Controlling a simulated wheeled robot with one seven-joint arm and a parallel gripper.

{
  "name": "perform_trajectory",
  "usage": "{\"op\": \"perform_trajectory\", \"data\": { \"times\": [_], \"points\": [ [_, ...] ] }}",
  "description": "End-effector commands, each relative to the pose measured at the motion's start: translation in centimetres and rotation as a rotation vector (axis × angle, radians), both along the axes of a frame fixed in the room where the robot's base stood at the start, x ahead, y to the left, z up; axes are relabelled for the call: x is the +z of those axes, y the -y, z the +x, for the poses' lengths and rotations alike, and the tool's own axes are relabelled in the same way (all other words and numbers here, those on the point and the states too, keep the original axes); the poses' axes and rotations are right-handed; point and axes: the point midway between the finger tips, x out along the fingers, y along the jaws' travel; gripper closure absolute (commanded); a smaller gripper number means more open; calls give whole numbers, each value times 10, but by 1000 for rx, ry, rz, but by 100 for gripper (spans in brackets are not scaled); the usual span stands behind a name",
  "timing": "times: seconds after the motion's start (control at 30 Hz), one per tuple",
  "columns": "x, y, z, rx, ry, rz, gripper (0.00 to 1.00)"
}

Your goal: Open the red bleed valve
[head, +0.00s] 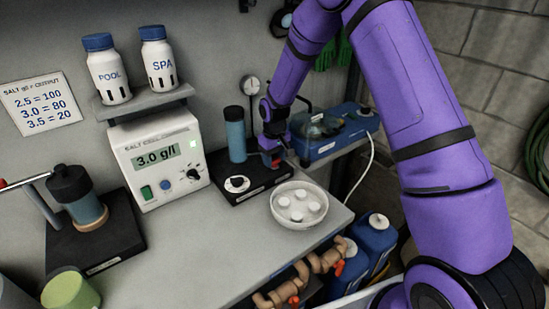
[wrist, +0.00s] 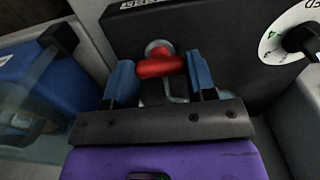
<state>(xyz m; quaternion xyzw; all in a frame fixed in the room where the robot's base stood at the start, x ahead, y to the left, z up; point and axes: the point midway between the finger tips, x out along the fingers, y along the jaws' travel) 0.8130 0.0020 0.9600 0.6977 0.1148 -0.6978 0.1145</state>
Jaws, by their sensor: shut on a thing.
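The red bleed valve (wrist: 160,66) shows in the wrist view as a red handle on a round metal fitting, in front of the dark base unit (wrist: 225,35). My gripper (wrist: 160,74) has its two blue finger pads on either side of the red handle and is shut on it. A bent metal piece shows just below the handle. In the head view my gripper (head: 273,158) is low beside the blue cylinder (head: 235,136), at the right end of the black base (head: 252,183). A little red shows there; the fingers mostly hide the valve.
A white dial (wrist: 285,30) is right of the valve. A blue box (head: 330,145) stands close right of my gripper. A white bowl with several tablets (head: 280,216) is in front. The pressure gauge (head: 249,86) rises behind. The bench front is clear left of the bowl.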

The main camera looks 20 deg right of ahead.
Motion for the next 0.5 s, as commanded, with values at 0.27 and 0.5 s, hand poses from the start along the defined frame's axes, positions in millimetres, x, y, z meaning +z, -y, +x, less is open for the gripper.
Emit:
{"op": "perform_trajectory", "data": {
  "times": [0.27, 0.5],
  "points": [
    [0, 0, 0, 5, 1, -1, 73],
    [0, 0, 0, 5, 1, -1, 23]
  ]
}}
